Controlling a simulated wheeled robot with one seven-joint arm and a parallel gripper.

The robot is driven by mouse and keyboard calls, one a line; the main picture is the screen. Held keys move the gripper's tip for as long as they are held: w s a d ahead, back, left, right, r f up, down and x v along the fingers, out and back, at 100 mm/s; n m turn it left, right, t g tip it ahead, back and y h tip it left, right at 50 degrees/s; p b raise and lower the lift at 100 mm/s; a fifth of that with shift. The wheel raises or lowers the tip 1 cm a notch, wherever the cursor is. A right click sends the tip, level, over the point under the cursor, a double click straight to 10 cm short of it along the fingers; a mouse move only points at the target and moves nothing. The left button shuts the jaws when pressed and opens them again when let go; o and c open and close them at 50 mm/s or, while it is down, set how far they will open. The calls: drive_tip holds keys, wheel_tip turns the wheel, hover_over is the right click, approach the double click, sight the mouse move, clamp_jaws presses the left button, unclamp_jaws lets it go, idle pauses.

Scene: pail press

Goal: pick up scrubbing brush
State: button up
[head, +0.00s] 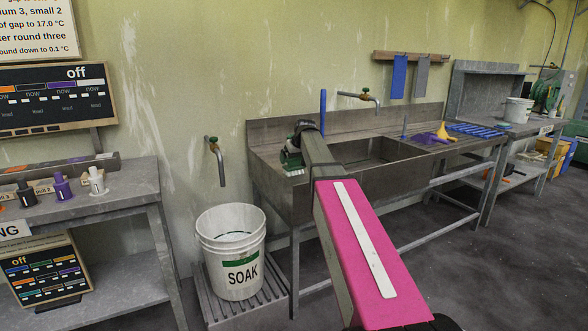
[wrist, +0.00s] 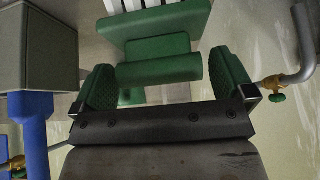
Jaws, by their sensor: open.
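The scrubbing brush (head: 291,160) is green with white bristles, at the left end of the sink bench in the head view. In the wrist view the brush (wrist: 165,22) shows its green body, with white bristles at the top edge and a green crossbar nearer to me. My gripper (wrist: 166,82) is open, its two green textured pads on either side of the crossbar, with narrow gaps showing. I cannot tell how deep the bar lies between them. In the head view my gripper (head: 303,131) is at the brush, partly hidden by my arm.
A blue upright thing (head: 323,108) stands close right of my gripper. A tap (head: 358,97) juts from the wall above the sink basin (head: 375,152). A white SOAK bucket (head: 232,252) stands below left, under another tap (head: 216,150).

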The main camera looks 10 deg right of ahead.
drive_tip(key=c, duration=1)
drive_tip(key=shift+r, duration=0.1)
